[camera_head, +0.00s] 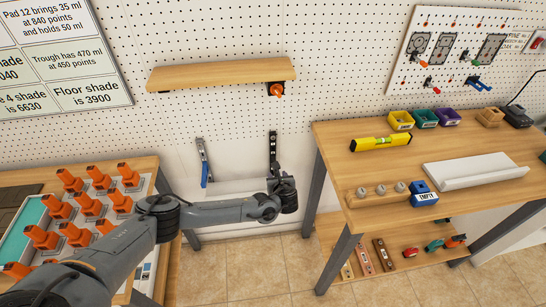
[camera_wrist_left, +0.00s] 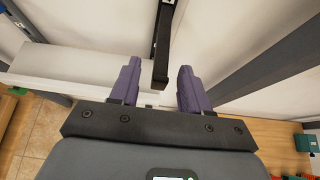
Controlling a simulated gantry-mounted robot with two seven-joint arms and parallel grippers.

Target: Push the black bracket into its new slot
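The black bracket (camera_head: 273,150) is an upright dark strip on the white lower wall, below the right end of the wooden shelf. My left arm reaches across from the lower left, and its gripper (camera_head: 284,185) is at the bracket's lower end, fingers hard to make out. In the left wrist view, the bracket (camera_wrist_left: 163,45) comes down between the two purple fingers of the left gripper (camera_wrist_left: 158,88). The fingers are open, with a visible gap on each side of the bracket's lower tip. The new slot cannot be made out. My right gripper is not in view.
A grey bracket with a blue part (camera_head: 204,163) is on the wall to the left. The wooden shelf (camera_head: 220,75) has an orange-knobbed piece (camera_head: 276,90) under its right end. A white trough (camera_wrist_left: 70,75) lies beside the fingers. A workbench (camera_head: 335,150) stands at the right.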

